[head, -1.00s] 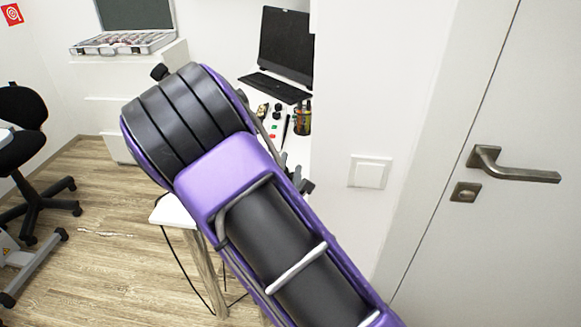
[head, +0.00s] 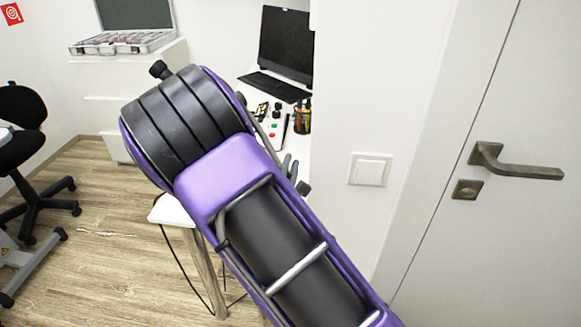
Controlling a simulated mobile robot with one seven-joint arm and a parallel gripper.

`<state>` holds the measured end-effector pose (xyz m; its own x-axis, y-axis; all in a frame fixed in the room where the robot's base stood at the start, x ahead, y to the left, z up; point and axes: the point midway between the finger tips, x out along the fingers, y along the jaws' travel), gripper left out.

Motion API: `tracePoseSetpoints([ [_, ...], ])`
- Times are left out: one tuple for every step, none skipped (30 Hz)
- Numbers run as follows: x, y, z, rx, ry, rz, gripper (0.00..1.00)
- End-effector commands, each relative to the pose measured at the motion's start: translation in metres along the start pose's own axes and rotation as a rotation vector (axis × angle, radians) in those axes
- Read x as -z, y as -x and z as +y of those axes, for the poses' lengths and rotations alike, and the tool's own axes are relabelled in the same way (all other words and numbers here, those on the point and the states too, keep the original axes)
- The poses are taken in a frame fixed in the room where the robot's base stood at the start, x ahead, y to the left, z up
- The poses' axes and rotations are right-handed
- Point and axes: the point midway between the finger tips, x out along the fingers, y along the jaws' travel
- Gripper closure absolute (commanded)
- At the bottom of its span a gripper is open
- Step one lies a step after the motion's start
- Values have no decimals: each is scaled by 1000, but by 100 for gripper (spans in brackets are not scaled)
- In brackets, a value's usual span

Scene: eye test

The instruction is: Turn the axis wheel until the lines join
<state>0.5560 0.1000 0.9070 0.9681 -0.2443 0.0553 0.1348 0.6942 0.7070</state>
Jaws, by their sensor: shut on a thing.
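My own purple and black arm fills the middle of the head view and covers much of the desk. My gripper cannot be made out; the arm hides the space behind it. Small grey and black pieces show at the arm's right edge, but I cannot tell what they belong to. I cannot make out the axis wheel or the lines. A white control panel (head: 272,131) with small red and green buttons lies on the desk, partly behind my arm. A black knob (head: 277,110) shows at its far end.
A dark monitor (head: 285,45) and a black keyboard (head: 274,86) stand behind the panel, near a pen holder (head: 302,116). A wall with a switch (head: 370,169) and a door with a handle (head: 515,170) are at right. An office chair (head: 25,150) is at left, with free floor beside it.

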Motion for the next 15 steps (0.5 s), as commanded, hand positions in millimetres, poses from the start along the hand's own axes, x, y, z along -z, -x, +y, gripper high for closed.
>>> tracePoseSetpoints([
  [3,2,-2,-3,-4,-33,100],
  [2,3,-1,-3,-2,-53,100],
  [2,4,0,-2,-2,-77,100],
  [1,5,0,-3,-2,-95,100],
  [0,6,1,-2,-2,-110,100],
  [0,7,1,-2,-1,-127,100],
  [0,8,0,-1,-1,-137,100],
  [0,9,0,-1,0,-143,100],
  [-1,9,0,0,0,-150,100],
  [-1,9,0,0,0,-154,100],
  [-1,9,0,0,0,-156,100],
  [-1,9,0,0,0,-156,100],
  [-1,9,0,0,0,-155,100],
  [-1,9,0,0,0,-155,100],
  [-1,9,0,0,0,-155,100],
])
